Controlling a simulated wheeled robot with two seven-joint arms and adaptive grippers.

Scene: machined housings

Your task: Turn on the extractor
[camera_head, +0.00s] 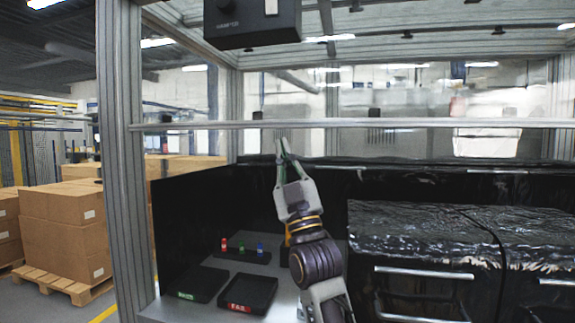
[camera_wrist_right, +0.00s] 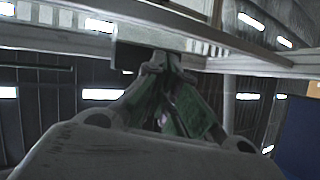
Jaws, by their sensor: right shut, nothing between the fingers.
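A black control box (camera_head: 252,28) hangs from the frame at the top of the head view. It carries a round dark knob (camera_head: 227,5) and a pale switch (camera_head: 271,6); its top is cut off by the picture edge. My right gripper (camera_head: 283,145) points up below the box, shut and empty, clearly apart from it in the picture. In the right wrist view the gripper's fingertips (camera_wrist_right: 166,60) are together, and a dark box-like shape (camera_wrist_right: 142,50) shows just beyond them; I cannot tell whether they touch. My left gripper is not in view.
A metal crossbar (camera_head: 400,123) runs behind my right gripper. A grey upright post (camera_head: 118,150) stands at left. Black trays (camera_head: 248,292) and a rack with small coloured items (camera_head: 241,253) lie on the bench. Black-covered drawers (camera_head: 420,240) stand at right.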

